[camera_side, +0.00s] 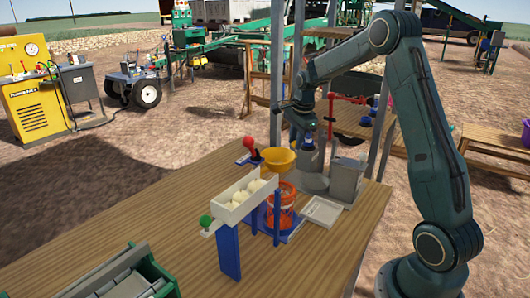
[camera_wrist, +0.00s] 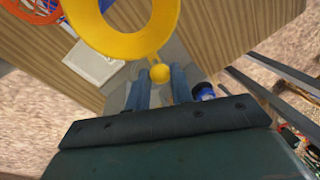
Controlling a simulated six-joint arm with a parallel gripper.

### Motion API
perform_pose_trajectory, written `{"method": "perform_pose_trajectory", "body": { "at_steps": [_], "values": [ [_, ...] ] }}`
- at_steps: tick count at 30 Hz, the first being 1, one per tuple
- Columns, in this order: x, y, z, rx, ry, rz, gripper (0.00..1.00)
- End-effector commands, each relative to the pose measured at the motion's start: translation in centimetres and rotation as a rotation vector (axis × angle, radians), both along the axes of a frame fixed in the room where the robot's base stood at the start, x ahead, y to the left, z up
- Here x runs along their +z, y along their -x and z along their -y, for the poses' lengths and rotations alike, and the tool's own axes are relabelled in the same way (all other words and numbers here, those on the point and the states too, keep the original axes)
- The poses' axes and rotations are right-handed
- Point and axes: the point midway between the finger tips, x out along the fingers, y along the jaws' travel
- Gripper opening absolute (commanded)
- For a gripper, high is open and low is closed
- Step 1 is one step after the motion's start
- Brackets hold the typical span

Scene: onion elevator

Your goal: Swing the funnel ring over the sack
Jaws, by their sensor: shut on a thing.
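The yellow funnel ring (camera_side: 279,159) stands above the work table in the side view. It fills the top of the wrist view (camera_wrist: 170,22), with a short arm ending in a yellow ball knob (camera_wrist: 159,73). My gripper (camera_wrist: 158,80) is shut on that knob, one finger on each side. In the side view my gripper (camera_side: 308,138) is just right of the ring. The orange mesh sack (camera_side: 284,214) stands in a blue holder (camera_side: 276,232), lower than the ring. In the wrist view the sack (camera_wrist: 34,10) is at the upper left, beside the ring.
A white trough (camera_side: 240,207) with pale onions stands left of the sack on a blue post. A red-knobbed lever (camera_side: 249,143) is behind it. A pale tray (camera_side: 322,211) lies right of the sack. Grey posts rise behind.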

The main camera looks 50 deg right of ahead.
Motion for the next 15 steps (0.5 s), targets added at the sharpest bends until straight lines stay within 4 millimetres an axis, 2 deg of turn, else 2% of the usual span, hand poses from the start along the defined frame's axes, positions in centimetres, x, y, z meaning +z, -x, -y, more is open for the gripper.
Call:
{"method": "perform_pose_trajectory", "body": {
  "at_steps": [8,15],
  "values": [
    [0.1,3.4,-1.3,-0.215,0.001,0.0,0.0],
    [0.1,6.6,-3.4,-0.44,0.002,0.001,0.0]
  ]
}}
